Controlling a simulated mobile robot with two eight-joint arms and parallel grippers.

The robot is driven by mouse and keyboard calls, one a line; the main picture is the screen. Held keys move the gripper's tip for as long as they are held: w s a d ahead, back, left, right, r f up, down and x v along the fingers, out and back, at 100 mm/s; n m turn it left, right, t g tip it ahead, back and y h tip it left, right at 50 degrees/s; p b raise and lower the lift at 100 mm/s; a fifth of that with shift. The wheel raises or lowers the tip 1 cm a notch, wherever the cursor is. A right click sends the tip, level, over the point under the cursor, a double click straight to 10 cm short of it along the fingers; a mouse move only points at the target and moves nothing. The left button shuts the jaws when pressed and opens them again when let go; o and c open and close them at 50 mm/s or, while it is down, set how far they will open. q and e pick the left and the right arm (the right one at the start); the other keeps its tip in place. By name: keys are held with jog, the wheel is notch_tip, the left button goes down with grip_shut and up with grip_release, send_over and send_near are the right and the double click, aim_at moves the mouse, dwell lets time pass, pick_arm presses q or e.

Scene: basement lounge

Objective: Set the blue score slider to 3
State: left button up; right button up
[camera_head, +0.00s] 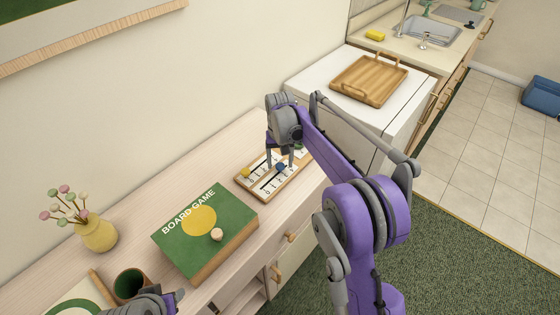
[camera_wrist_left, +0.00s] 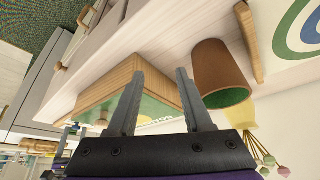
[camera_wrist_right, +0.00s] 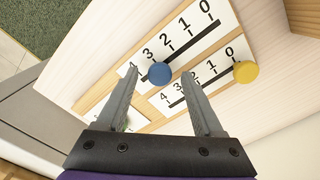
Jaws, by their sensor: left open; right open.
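The wooden score board (camera_head: 245,184) lies on the sideboard with white number strips. The blue score slider (camera_head: 281,167) is a round knob; in the right wrist view the blue knob (camera_wrist_right: 160,74) sits by the 3 and 4 end of its track, nearest the 3. A yellow knob (camera_wrist_right: 246,71) is by the 0 of the neighbouring track. A green knob (camera_wrist_right: 122,125) is partly hidden by a finger. My right gripper (camera_head: 280,161) is open above the board, its fingertips either side of the blue knob with gaps. My left gripper (camera_wrist_left: 157,72) is open and empty near the cup.
A green board game box (camera_head: 168,238) with a pale knob on top lies left of the board. A brown cup (camera_head: 130,284) and a yellow vase (camera_head: 97,233) stand farther left. A white cabinet (camera_head: 310,85) with a wooden tray (camera_head: 367,82) borders the right.

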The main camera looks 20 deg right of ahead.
aim_at(280, 165)
pick_arm(q)
jog(key=shift+w+r+p, duration=0.15)
jog(key=shift+r+p, duration=0.2)
jog(key=shift+r, duration=0.1)
pick_arm(e)
notch_tip(280, 165, up, 11)
jog(key=shift+f, duration=0.1)
jog(key=s+r+n+t, duration=0.1)
jog(key=s+r+t, duration=0.15)
jog(key=s, duration=1.25)
pick_arm(q)
jog(key=shift+r, duration=0.15)
pick_arm(e)
jog(key=s+f+t, duration=0.1)
jog(key=s+f, duration=0.4)
jog(key=s, duration=0.4)
jog(key=s+f+n+t, duration=0.1)
jog(key=s+f, duration=0.3)
jog(key=s, duration=0.5)
jog(key=shift+f+t, duration=0.4)
jog(key=shift+t, duration=0.05)
jog(key=shift+o, duration=0.3)
dwell(0.8)
